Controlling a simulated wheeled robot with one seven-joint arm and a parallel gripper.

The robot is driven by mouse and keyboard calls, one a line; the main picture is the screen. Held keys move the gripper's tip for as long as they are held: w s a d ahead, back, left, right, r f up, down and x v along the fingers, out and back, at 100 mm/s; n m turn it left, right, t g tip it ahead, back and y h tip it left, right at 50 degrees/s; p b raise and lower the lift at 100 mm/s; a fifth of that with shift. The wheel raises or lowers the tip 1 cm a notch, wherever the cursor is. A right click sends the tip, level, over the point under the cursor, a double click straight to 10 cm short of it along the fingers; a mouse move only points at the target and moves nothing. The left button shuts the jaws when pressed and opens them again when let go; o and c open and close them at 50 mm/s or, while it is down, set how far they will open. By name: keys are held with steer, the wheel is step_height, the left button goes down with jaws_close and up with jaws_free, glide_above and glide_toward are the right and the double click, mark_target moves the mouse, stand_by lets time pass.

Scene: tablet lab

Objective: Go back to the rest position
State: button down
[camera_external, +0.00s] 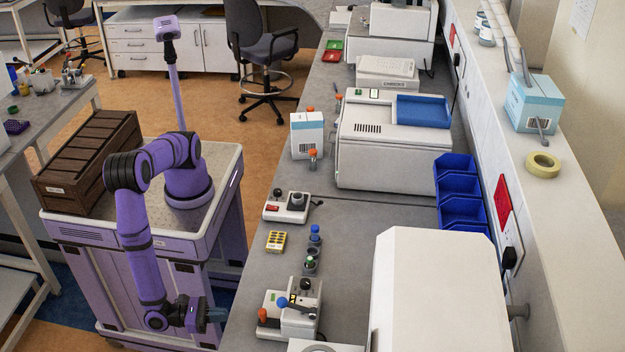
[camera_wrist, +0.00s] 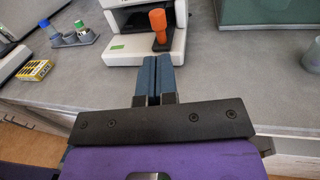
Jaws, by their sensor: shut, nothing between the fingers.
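My gripper (camera_external: 211,314) hangs low beside the front edge of the grey bench, at the end of my purple arm. In the wrist view the two blue fingers of my gripper (camera_wrist: 154,78) are pressed together with nothing between them. They point toward a white device with an orange knob (camera_wrist: 158,24) on the bench. My arm reaches out from my cart and bends down toward the bench edge. The fingers are apart from the things on the bench.
A brown crate (camera_external: 90,160) stands on my cart. Open floor (camera_external: 225,110) lies beyond.

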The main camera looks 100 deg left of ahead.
steer(key=shift+s+d, duration=0.2)
steer(key=shift+s, duration=0.7)
steer(key=shift+s+d, duration=0.15)
steer(key=shift+s, duration=0.7)
steer(key=shift+s+d, duration=0.2)
steer(key=shift+s, duration=0.7)
steer(key=w+a+r+n+g+y, duration=0.3)
steer(key=w+a+r+n+g, duration=0.25)
steer(key=w+a+r, duration=0.35)
steer(key=w+a+r+n+g+y, duration=0.4)
steer(key=a+r+n, duration=0.35)
steer(key=a, duration=0.45)
steer(key=a+r+n+g+h, duration=0.25)
steer(key=a+r+n, duration=0.2)
steer(key=a, duration=0.45)
steer(key=a+r+n+g+h, duration=0.1)
steer(key=a+r+n+g, duration=0.3)
steer(key=a, duration=0.5)
steer(key=s+a+r+n+t+h, duration=0.2)
steer(key=s+a+r+n+h, duration=0.1)
steer(key=s+a+n, duration=0.3)
steer(key=s+a+r+n+t+h, duration=0.1)
steer(key=s+a+r+n+h, duration=0.3)
steer(key=s+a, duration=0.5)
steer(key=shift+s+a+r+n+t, duration=0.35)
steer(key=shift+r+n, duration=0.35)
steer(key=shift+n, duration=0.45)
